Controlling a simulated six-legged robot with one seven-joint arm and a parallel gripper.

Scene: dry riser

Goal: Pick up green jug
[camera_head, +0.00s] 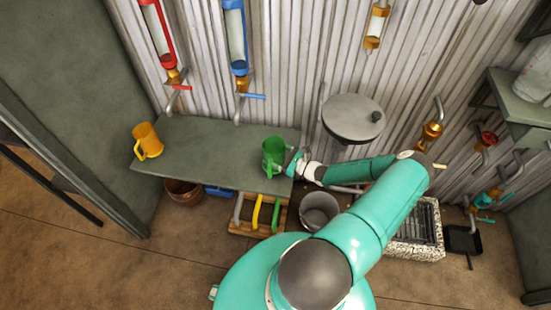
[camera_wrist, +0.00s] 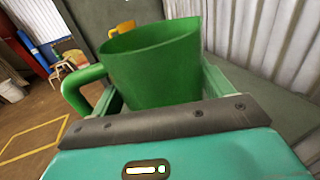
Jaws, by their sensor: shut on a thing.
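The green jug (camera_head: 272,156) is at the right end of the grey-green shelf (camera_head: 215,160) in the head view. My gripper (camera_head: 287,162) reaches it from the right. In the wrist view the green jug (camera_wrist: 155,65) fills the middle, with its open rim up and its handle on the left. My gripper (camera_wrist: 160,105) is shut on the jug, with a finger on either side of its body. The jug's base is hidden behind my gripper, so I cannot tell whether it touches the shelf.
A yellow jug (camera_head: 147,141) stands at the shelf's left end. Red (camera_head: 158,35) and blue (camera_head: 236,40) tube dispensers with taps hang above. A grey bucket (camera_head: 319,210) and a wooden rack of hoses (camera_head: 258,215) sit on the floor below. The shelf's middle is clear.

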